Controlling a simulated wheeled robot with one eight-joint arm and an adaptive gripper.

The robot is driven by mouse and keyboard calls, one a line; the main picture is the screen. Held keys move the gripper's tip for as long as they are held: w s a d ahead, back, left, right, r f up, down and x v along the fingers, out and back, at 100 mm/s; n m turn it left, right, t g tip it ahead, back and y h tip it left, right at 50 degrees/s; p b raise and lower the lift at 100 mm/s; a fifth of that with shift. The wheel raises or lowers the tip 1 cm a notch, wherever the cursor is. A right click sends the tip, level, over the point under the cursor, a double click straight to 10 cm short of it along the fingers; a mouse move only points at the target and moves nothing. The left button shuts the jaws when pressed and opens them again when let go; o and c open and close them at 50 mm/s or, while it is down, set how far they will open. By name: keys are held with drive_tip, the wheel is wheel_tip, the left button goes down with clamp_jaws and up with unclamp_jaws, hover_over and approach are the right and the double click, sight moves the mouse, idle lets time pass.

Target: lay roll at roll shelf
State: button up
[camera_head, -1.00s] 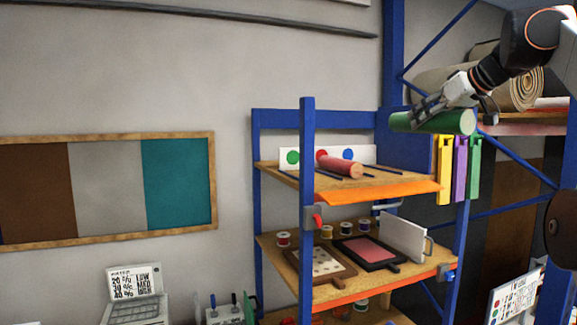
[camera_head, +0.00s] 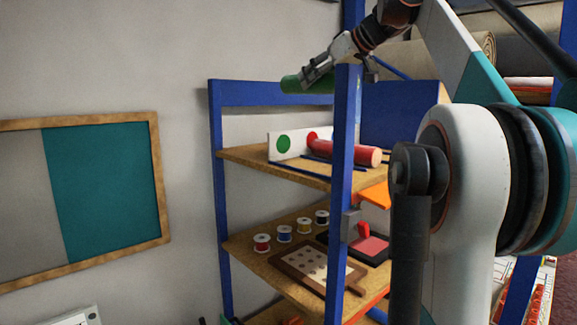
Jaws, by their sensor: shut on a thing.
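My gripper (camera_head: 318,72) is shut on a green roll (camera_head: 306,84), held level above the top shelf and partly hidden by the blue front post. The roll shelf (camera_head: 243,155) is the wooden top board of the blue rack, with dark blue divider rods on it. A red roll (camera_head: 345,151) lies on this shelf, in front of a white card with a green dot (camera_head: 283,144) and a red dot. The space in front of the green dot is empty.
The blue front post (camera_head: 343,190) stands close to my gripper. The lower shelf (camera_head: 252,247) holds several thread spools (camera_head: 284,234), a spotted board (camera_head: 318,268) and a dark tray with a pink pad. Rolled rugs (camera_head: 440,60) lie behind at right. A framed panel (camera_head: 95,190) hangs on the left wall.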

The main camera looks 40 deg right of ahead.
drive_tip(key=shift+w+f, duration=0.1)
drive_tip(key=shift+f, duration=0.1)
wheel_tip(320, 180, down, 20)
drive_tip(key=shift+r+p, duration=0.25)
drive_tip(key=shift+p, duration=0.55)
drive_tip(key=o, duration=1.1)
drive_tip(key=shift+a+r, duration=0.1)
drive_tip(key=shift+r, duration=0.05)
